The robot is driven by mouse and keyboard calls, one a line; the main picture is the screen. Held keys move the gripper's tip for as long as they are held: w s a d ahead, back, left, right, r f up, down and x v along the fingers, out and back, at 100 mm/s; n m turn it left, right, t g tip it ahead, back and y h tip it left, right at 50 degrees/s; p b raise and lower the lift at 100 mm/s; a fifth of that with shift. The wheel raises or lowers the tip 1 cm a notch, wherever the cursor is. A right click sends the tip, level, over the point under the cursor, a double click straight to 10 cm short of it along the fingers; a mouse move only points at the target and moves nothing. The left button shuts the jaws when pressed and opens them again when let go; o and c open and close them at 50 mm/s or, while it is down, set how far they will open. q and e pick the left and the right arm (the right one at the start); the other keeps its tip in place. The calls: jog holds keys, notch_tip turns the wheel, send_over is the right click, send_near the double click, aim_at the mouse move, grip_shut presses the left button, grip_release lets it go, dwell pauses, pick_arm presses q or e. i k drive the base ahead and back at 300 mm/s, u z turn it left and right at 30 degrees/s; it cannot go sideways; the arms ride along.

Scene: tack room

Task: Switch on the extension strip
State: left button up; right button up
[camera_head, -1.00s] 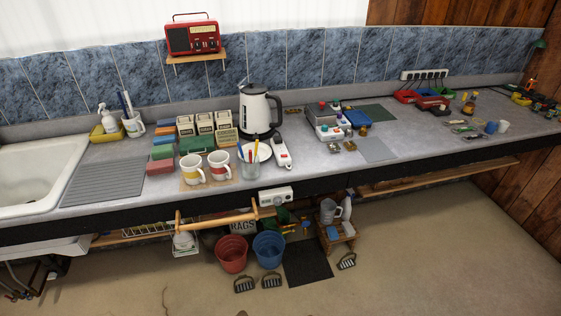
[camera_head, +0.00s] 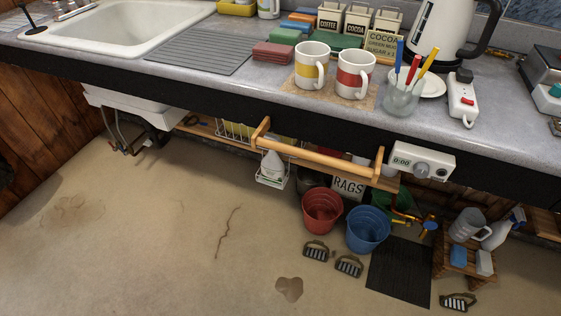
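A white extension strip (camera_head: 462,100) lies on the grey counter at the upper right, to the right of a glass of pens. It has a red switch on its face and a dark piece at its far end. I cannot tell which way the switch is set. Neither of my grippers is in view.
A glass with coloured pens (camera_head: 402,94), a saucer (camera_head: 432,86) and a kettle (camera_head: 440,30) stand close to the strip. A white timer box (camera_head: 422,162) and wooden rail (camera_head: 318,157) are at the counter front. A red bucket (camera_head: 322,210) and blue bucket (camera_head: 368,230) stand below.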

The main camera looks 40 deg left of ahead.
aim_at(471, 103)
jog(key=k, duration=0.65)
jog(key=z, duration=1)
jog(key=i, duration=1.45)
jog(key=u, duration=0.45)
